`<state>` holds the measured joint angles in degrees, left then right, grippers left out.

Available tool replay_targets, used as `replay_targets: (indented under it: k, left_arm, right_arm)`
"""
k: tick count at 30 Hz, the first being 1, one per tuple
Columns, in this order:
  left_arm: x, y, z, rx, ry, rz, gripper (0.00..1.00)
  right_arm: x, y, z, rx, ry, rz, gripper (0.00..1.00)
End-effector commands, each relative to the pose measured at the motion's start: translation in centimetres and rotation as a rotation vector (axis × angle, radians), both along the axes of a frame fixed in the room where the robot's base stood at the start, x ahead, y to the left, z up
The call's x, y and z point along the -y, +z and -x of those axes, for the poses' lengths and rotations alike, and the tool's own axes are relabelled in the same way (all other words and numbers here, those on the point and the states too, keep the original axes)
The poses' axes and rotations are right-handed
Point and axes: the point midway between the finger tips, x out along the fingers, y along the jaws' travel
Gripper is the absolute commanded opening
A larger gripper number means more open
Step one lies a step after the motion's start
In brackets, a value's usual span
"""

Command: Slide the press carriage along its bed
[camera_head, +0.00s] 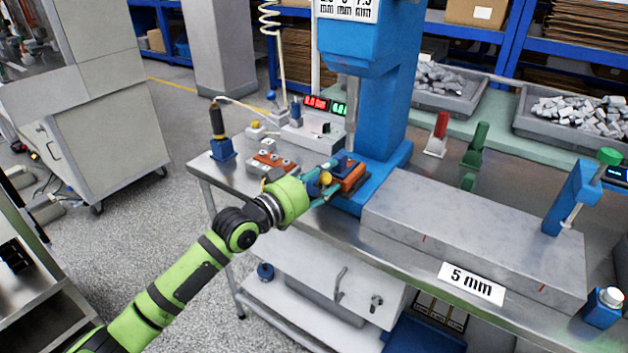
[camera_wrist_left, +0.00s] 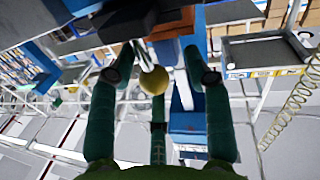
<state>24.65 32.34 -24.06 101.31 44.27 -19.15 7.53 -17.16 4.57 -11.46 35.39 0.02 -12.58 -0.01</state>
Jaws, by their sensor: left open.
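My left gripper (camera_head: 328,176) reaches in from the left to the foot of the blue press (camera_head: 370,110). A yellow ball knob (camera_head: 325,178) shows at its fingers. An orange block with a dark blue part (camera_head: 352,176), apparently the press carriage, sits just beyond, partly hidden by the fingers. In the left wrist view the dark green fingers (camera_wrist_left: 160,82) are spread, with the yellow knob (camera_wrist_left: 153,80) between them; I cannot tell whether they touch it. A long grey block (camera_head: 470,225), possibly the bed, extends right from the press. My right gripper is not in view.
A red-topped block (camera_head: 436,135) and a green piece (camera_head: 475,147) stand behind the grey block. A blue clamp (camera_head: 570,200) stands at its right end. Several small devices, including an orange button box (camera_head: 272,163), stand left of the press. A "5 mm" sign (camera_head: 471,283) fronts the bench.

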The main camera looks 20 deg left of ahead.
Motion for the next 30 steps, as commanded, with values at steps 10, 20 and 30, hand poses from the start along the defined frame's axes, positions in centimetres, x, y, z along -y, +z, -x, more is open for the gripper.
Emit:
replay_targets:
  k: [10,20,30]
  left_arm:
    - [-3.1,-0.2,5.3,-0.003,0.002,-0.005,0.5]
    - [-5.6,-0.1,9.6,0.0,0.003,-0.001,0.5]
    - [-6.0,0.1,10.3,0.002,0.002,0.0,0.5]
  right_arm:
    - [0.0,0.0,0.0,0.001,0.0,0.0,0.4]
    - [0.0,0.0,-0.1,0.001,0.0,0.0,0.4]
    - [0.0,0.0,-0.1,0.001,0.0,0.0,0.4]
